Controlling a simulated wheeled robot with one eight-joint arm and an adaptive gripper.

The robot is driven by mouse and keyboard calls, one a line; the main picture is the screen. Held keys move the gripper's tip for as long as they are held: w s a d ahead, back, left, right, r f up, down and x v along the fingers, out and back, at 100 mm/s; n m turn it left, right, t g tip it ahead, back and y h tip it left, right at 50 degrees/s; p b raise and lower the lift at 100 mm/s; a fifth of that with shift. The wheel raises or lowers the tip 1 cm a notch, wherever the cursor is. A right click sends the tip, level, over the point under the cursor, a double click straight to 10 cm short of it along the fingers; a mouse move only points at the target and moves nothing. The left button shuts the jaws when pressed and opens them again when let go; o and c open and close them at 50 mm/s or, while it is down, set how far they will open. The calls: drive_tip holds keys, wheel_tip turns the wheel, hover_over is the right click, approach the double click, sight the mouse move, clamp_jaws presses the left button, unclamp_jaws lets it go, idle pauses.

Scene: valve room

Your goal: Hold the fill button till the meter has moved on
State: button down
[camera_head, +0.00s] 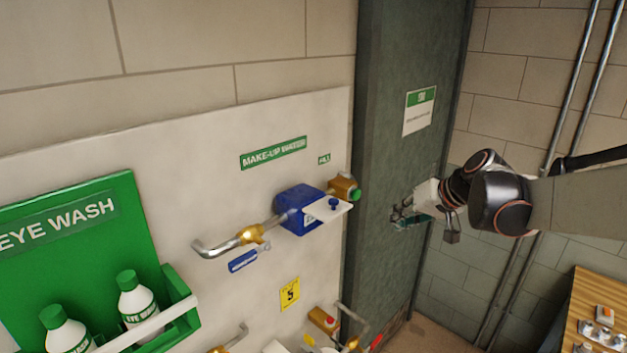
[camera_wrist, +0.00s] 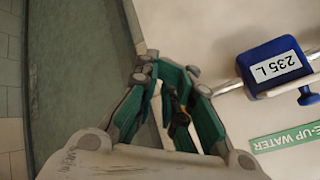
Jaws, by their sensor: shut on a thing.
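The blue meter (camera_head: 299,209) is mounted on the pale wall panel under the "MAKE-UP WATER" sign. The green fill button (camera_head: 355,194) is on the end of a brass body (camera_head: 342,187) right of the meter, near a small green label. My gripper (camera_head: 397,217) is right of the button, with a visible gap in the head view. In the wrist view my gripper (camera_wrist: 172,88) is shut on a small dark thing with an orange part (camera_wrist: 180,112), mostly hidden between the fingers.
A white flap (camera_head: 327,209) with a blue knob juts from the meter. A bent pipe (camera_head: 222,248) runs left of it. A green eye wash station (camera_head: 100,235) holds bottles. A dark green column (camera_head: 393,150) stands behind my gripper. A wooden table (camera_head: 590,310) is at lower right.

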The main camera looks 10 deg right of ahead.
sight(356, 195)
drive_tip(key=shift+d+n, duration=0.3)
drive_tip(key=shift+n, duration=0.2)
drive_tip(key=shift+s+r+y, duration=0.1)
drive_tip(key=shift+y, duration=0.2)
drive_tip(key=w+a, duration=0.5)
drive_tip(key=w, duration=0.2)
drive_tip(key=shift+w, duration=0.2)
drive_tip(key=shift+w, duration=0.1)
idle(1.3)
drive_tip(key=shift+w+a, duration=0.2)
drive_tip(key=shift+w, duration=0.05)
